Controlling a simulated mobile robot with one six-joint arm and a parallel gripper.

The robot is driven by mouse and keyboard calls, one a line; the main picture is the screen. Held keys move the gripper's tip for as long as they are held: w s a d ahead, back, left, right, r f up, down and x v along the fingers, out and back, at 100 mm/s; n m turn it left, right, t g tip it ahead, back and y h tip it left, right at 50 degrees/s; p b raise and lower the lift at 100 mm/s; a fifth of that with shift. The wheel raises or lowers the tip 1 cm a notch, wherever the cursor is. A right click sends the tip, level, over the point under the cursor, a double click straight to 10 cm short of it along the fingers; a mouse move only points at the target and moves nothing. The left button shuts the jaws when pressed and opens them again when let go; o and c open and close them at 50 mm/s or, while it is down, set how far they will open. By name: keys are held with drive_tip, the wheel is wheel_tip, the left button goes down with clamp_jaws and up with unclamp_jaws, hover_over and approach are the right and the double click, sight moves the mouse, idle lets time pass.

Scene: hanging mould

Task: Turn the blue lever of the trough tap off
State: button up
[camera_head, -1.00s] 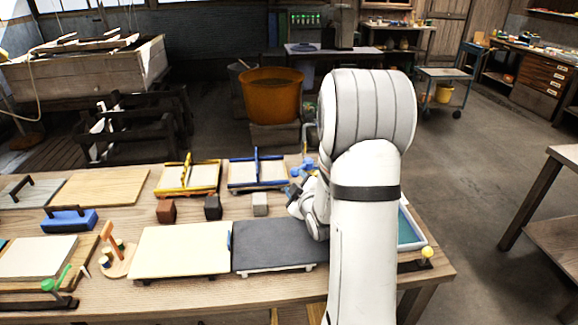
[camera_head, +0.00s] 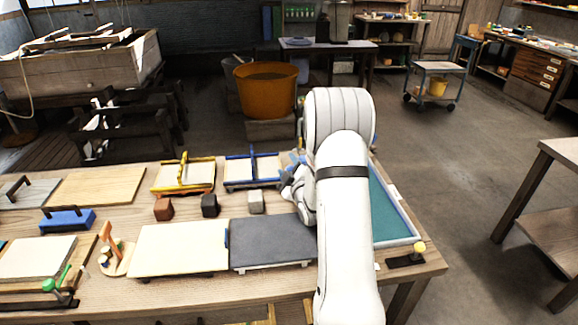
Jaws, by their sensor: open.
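The blue lever (camera_head: 294,160) of the tap shows as a small blue shape just left of my arm, at the back of the bench. The tap's body is mostly hidden behind my arm. My gripper (camera_head: 288,178) is at the lever, just below and left of it in the picture; it is small and partly covered by my wrist. I cannot tell whether the fingers touch the lever. The jaws are open. The trough (camera_head: 391,212), blue-green inside with a pale rim, lies right of my arm, its left part hidden.
A blue-framed mould (camera_head: 252,170) and a yellow-framed mould (camera_head: 185,175) stand left of my gripper. Small blocks, including a grey one (camera_head: 256,201), sit in front of them. A dark slab (camera_head: 270,240) lies close to my arm. A yellow knob (camera_head: 420,247) stands at the right corner.

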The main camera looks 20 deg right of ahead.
drive_tip(key=shift+c, duration=0.5)
clamp_jaws()
